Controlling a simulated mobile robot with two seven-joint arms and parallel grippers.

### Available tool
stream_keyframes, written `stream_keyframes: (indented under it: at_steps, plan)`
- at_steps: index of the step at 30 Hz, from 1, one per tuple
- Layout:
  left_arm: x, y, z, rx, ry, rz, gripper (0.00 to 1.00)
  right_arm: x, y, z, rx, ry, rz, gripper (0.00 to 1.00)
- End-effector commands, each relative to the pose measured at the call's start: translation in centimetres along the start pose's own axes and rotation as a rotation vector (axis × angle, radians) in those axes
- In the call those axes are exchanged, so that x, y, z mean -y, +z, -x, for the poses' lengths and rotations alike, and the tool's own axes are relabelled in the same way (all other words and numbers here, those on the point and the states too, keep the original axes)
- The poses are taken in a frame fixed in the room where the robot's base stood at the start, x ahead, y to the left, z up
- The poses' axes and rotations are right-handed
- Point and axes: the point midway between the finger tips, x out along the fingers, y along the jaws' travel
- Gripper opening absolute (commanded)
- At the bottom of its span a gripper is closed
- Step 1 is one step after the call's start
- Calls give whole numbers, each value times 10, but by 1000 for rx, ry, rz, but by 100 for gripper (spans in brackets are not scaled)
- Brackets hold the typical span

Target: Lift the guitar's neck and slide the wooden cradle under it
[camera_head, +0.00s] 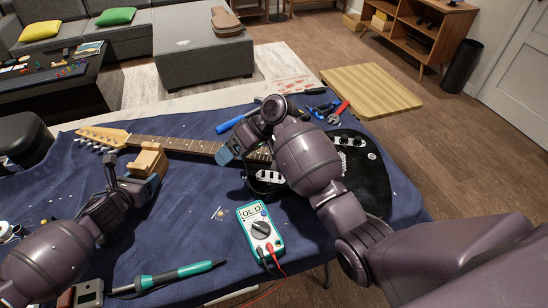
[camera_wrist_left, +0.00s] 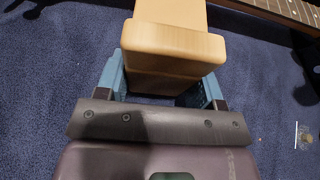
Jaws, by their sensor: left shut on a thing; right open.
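The electric guitar lies on the blue cloth, with its neck (camera_head: 181,144) running from the headstock (camera_head: 102,136) at the left to the black body (camera_head: 366,177) at the right. My left gripper (camera_head: 141,181) is shut on the wooden cradle (camera_head: 150,159), on the near side of the neck. The cradle hides a bit of the neck in the head view; I cannot tell whether they touch. In the left wrist view the cradle (camera_wrist_left: 172,45) sits between the blue fingers. My right gripper (camera_head: 230,153) is open at the neck near the body, its arm covering part of the guitar.
A multimeter (camera_head: 261,230) with leads lies in front of the guitar. A soldering iron (camera_head: 180,274) lies at the near edge. A blue-handled screwdriver (camera_head: 237,121) and pliers (camera_head: 322,109) lie behind the neck. Cloth between the cradle and multimeter is mostly clear.

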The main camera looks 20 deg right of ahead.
Motion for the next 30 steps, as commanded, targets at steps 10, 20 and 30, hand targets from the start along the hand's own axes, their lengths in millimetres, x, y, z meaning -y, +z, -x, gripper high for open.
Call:
stream_keyframes:
  at_steps: [10,20,30]
  plan:
    - [0,1,0,2,-1,0,38,-47,-53,9,230,342,457,85]
    - [0,1,0,2,-1,0,38,-59,-60,4,280,395,536,85]
    - [0,1,0,2,-1,0,38,-76,-54,-31,279,393,533,85]
